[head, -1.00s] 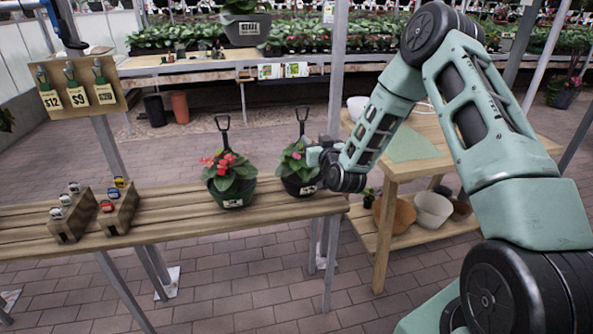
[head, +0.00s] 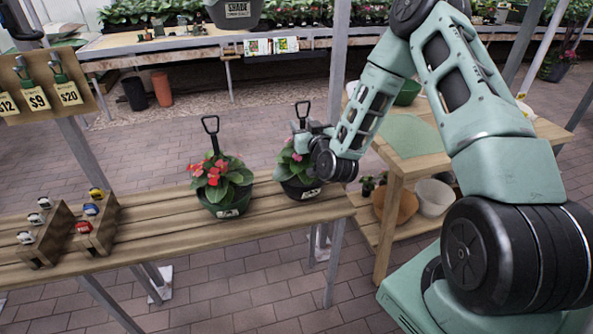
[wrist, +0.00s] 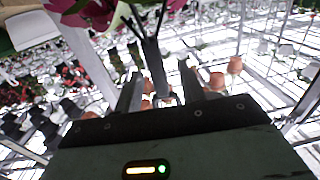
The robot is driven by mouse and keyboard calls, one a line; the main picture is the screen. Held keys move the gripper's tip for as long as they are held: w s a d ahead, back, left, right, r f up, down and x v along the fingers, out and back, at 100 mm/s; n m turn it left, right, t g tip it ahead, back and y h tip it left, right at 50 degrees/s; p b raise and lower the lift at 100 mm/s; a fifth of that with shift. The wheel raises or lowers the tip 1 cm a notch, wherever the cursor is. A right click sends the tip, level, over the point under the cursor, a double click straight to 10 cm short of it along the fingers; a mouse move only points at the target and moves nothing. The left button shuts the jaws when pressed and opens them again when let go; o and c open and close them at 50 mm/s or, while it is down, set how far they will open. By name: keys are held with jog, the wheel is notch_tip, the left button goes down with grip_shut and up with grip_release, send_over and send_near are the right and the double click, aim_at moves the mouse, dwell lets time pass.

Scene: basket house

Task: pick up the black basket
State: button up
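The black basket (head: 300,189) is a dark pot with green leaves, a pink flower, a white label and an upright black handle (head: 303,110). It stands at the right end of the slatted wooden bench. My gripper (head: 303,140) is at the lower part of this handle, just above the plant. In the wrist view, my gripper (wrist: 160,80) has its two fingers apart. A dark handle post (wrist: 153,60) shows between them with gaps on both sides. Pink petals (wrist: 90,12) show at the top. The pot is not clear in the wrist view.
A dark green pot (head: 229,207) with red flowers and its own black handle stands to the left on the bench (head: 150,225). Wooden racks (head: 48,230) with small items are farther left. A metal post (head: 337,100) rises behind my gripper. A wooden table (head: 420,165) stands at right.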

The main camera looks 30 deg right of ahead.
jog(key=shift+w, duration=0.3)
grip_shut()
dwell(1.2)
jog(key=shift+r, duration=0.15)
